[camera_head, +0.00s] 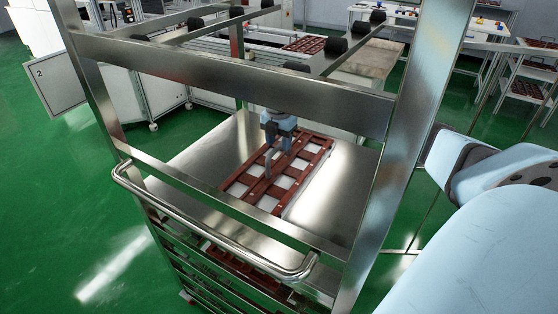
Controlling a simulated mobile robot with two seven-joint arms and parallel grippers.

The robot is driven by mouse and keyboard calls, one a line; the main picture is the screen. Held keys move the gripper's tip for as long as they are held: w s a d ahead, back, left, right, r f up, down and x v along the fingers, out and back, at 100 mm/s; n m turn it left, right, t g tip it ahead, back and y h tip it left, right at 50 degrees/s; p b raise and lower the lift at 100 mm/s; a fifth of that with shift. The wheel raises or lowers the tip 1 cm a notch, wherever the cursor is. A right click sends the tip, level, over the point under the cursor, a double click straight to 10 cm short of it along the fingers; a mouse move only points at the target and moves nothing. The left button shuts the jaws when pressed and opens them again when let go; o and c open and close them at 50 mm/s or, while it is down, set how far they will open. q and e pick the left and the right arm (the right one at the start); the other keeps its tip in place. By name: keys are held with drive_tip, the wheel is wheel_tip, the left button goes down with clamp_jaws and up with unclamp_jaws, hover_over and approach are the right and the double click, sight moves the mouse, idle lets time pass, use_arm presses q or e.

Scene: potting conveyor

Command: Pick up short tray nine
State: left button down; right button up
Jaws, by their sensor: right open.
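A red-brown slatted tray (259,188) with several open cells lies flat on the metal top shelf (215,150) of a steel rack. I see no number on it, so I cannot tell whether it is tray nine. My right gripper (279,166) points down over the far middle part of this tray, with its two fingers apart and nothing seen between them. I cannot tell whether the fingertips touch the tray. Part of its arm is hidden by the rack's upper beam. More red-brown trays (240,270) show partly on the shelves below. My left gripper is not in view.
The rack's upper beam (230,75), right post (385,190) and curved push handle (210,225) stand around the shelf on the near side. Bare shelf lies on both sides of the tray. Behind is a conveyor (270,48); green floor (60,200) is clear at left.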

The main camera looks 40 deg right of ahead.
hover_over(279, 158)
drive_tip(key=s+a, duration=0.2)
drive_tip(key=shift+s+f, duration=0.1)
drive_tip(key=shift+f, duration=1.95)
drive_tip(key=shift+f, duration=0.25)
clamp_jaws()
